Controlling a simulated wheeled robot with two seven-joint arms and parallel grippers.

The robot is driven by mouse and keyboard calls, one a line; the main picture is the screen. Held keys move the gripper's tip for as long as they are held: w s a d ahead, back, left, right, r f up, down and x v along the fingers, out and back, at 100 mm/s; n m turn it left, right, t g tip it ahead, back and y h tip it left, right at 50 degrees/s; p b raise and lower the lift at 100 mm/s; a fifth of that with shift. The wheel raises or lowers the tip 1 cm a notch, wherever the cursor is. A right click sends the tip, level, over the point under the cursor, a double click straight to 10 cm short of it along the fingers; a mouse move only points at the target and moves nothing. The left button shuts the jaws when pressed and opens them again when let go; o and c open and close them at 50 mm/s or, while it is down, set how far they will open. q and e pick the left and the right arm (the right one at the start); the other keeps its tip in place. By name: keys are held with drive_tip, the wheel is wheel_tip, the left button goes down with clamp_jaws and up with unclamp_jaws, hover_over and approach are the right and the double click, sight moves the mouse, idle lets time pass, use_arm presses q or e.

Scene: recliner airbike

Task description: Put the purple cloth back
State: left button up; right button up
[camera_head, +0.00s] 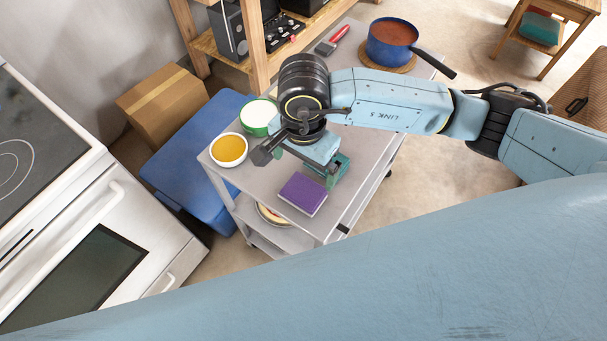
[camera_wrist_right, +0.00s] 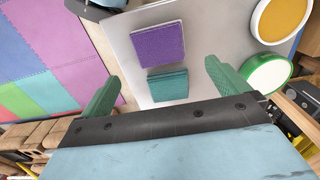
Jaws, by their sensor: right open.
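The purple cloth (camera_head: 302,193) lies as a flat folded square on the grey cart (camera_head: 345,195), near its front corner. It also shows in the right wrist view (camera_wrist_right: 158,45). A folded teal cloth (camera_wrist_right: 167,85) lies beside it, closer to my gripper; in the head view it is partly hidden by the gripper. My right gripper (camera_head: 300,168) is over the cart, just behind the purple cloth. In the right wrist view its green fingers (camera_wrist_right: 161,74) are wide apart, with nothing held between them. My left gripper is in neither view.
A bowl of yellow contents (camera_head: 229,150) and a green-rimmed white bowl (camera_head: 259,116) stand at the cart's left edge. A blue pot (camera_head: 392,43) and a red-handled brush (camera_head: 333,40) are at its far end.

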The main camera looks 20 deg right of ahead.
wheel_tip(320, 180, up, 3)
drive_tip(key=shift+f, duration=0.15)
idle(0.4)
